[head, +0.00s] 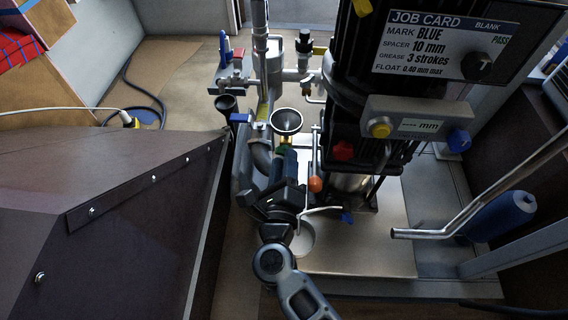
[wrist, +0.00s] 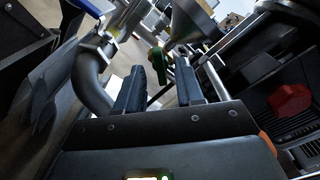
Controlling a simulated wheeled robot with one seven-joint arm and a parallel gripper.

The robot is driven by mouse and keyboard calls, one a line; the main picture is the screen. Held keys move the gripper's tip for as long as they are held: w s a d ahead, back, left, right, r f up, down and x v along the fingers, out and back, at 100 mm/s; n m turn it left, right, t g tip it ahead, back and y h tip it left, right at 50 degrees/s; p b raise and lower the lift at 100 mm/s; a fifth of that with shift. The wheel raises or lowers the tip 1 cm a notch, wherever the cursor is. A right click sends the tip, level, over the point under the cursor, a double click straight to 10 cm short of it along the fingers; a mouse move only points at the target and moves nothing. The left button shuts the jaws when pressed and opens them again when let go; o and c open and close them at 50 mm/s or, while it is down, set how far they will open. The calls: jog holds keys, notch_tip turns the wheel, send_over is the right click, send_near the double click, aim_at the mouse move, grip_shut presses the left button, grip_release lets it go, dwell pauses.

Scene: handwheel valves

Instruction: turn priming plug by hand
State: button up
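No part in view is labelled as the priming plug, so I cannot tell for sure which it is. A red hex-like knob (head: 343,150) sits on the dark pump body; it also shows at the right of the wrist view (wrist: 292,98). A small green handle (wrist: 160,58) is below a funnel (wrist: 190,18), which also shows in the head view (head: 286,121). My gripper (head: 284,158) is just below the funnel, left of the red knob. In the wrist view, my gripper's fingers (wrist: 160,74) are apart and empty, with the green handle showing beyond the gap.
A job card (head: 445,45) is fixed to the pump. An orange knob (head: 315,184) and a white cup (head: 302,241) are close to my arm. A grey pipe elbow (wrist: 92,85) is left of my fingers. A large dark cabinet (head: 130,210) fills the left.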

jog(key=s+p, duration=0.1)
jog(key=s, duration=0.5)
dwell(0.5)
jog(key=shift+a, duration=0.1)
jog(key=s+p, duration=0.1)
jog(key=s, duration=0.6)
jog(key=shift+s+a+p, duration=0.15)
jog(key=shift+s+p, duration=0.2)
jog(key=shift+s, duration=0.05)
